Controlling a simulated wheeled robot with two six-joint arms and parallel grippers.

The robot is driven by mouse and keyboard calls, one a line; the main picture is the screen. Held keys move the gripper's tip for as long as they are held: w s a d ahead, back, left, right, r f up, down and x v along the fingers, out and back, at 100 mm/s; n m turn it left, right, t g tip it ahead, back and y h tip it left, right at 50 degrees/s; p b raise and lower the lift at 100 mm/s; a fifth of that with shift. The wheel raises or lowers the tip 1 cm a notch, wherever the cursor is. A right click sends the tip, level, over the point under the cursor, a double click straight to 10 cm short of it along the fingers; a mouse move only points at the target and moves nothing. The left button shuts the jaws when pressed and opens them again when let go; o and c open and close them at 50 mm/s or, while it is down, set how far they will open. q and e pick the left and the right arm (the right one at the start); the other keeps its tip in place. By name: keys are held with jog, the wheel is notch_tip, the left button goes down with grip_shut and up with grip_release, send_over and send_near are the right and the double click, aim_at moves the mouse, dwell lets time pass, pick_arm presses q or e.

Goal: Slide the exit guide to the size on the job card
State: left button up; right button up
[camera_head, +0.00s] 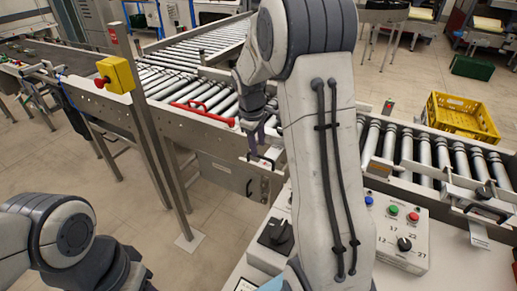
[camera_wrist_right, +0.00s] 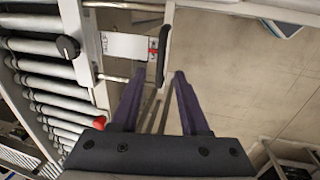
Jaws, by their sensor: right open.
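My right gripper (camera_head: 258,140) is at the near side of the roller conveyor. In the right wrist view, its two purple fingers (camera_wrist_right: 159,76) are apart. A black upright handle (camera_wrist_right: 163,52), apparently the exit guide's, lies in line with the gap between the fingertips; I cannot tell whether they touch. Beside it is a white scale plate (camera_wrist_right: 125,46) with a small red pointer (camera_wrist_right: 152,56), its marks too small to read. A black knob (camera_wrist_right: 68,46) sits left of the plate. I cannot identify the job card. My left gripper is out of view.
A red bar (camera_head: 203,112) lies along the conveyor side. A control box (camera_head: 400,225) with buttons and a numbered dial stands right of my right arm. A post with a yellow stop box (camera_head: 118,74) stands left.

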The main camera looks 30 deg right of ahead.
aim_at(259, 156)
jog(key=shift+x, duration=1.6)
jog(key=shift+s, duration=0.1)
jog(key=shift+c, duration=0.3)
grip_shut()
